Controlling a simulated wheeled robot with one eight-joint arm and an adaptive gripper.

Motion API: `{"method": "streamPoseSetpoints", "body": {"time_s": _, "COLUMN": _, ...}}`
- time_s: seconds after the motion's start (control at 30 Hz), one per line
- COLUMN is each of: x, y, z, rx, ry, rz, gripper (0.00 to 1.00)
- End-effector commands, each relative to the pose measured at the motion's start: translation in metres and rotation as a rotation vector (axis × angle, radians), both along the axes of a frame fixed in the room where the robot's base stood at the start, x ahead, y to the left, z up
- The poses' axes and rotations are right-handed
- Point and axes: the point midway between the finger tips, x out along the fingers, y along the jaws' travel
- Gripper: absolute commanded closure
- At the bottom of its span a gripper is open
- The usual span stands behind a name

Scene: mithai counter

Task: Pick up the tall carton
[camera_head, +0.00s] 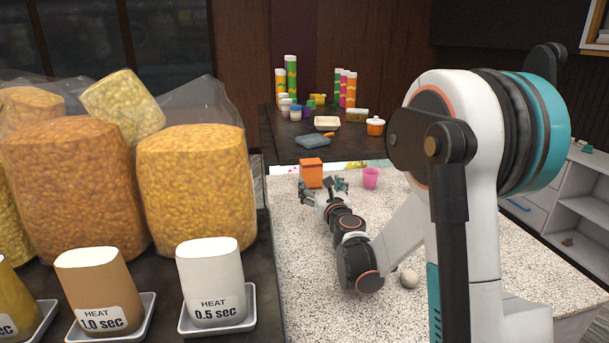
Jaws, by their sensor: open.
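The tall carton appears to be the orange box (311,172) standing upright on the speckled counter, near its far left edge. My gripper (322,187) is open, just in front of the box and low over the counter. The fingers reach to either side of the box's lower part and hide its base. I cannot tell from this view whether they touch it.
A pink cup (370,178) stands just right of the box. A pale round ball (408,278) lies nearer on the speckled counter (300,260). Behind is a dark table with a blue cloth (313,141) and an orange-white pot (375,126). Large snack bags (200,190) stand left.

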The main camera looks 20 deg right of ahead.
Motion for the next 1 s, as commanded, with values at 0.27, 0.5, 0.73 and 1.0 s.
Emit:
{"method": "streamPoseSetpoints", "body": {"time_s": 0.27, "x": 0.043, "y": -0.006, "z": -0.003, "rx": -0.014, "ry": 0.003, "rz": 0.005, "gripper": 0.18}}
{"method": "streamPoseSetpoints", "body": {"time_s": 0.5, "x": 0.078, "y": -0.012, "z": -0.003, "rx": -0.012, "ry": 0.003, "rz": 0.004, "gripper": 0.18}}
{"method": "streamPoseSetpoints", "body": {"time_s": 0.73, "x": 0.092, "y": -0.016, "z": -0.002, "rx": -0.011, "ry": 0.003, "rz": 0.003, "gripper": 0.18}}
{"method": "streamPoseSetpoints", "body": {"time_s": 1.0, "x": 0.128, "y": -0.025, "z": -0.003, "rx": -0.011, "ry": 0.003, "rz": 0.003, "gripper": 0.18}}
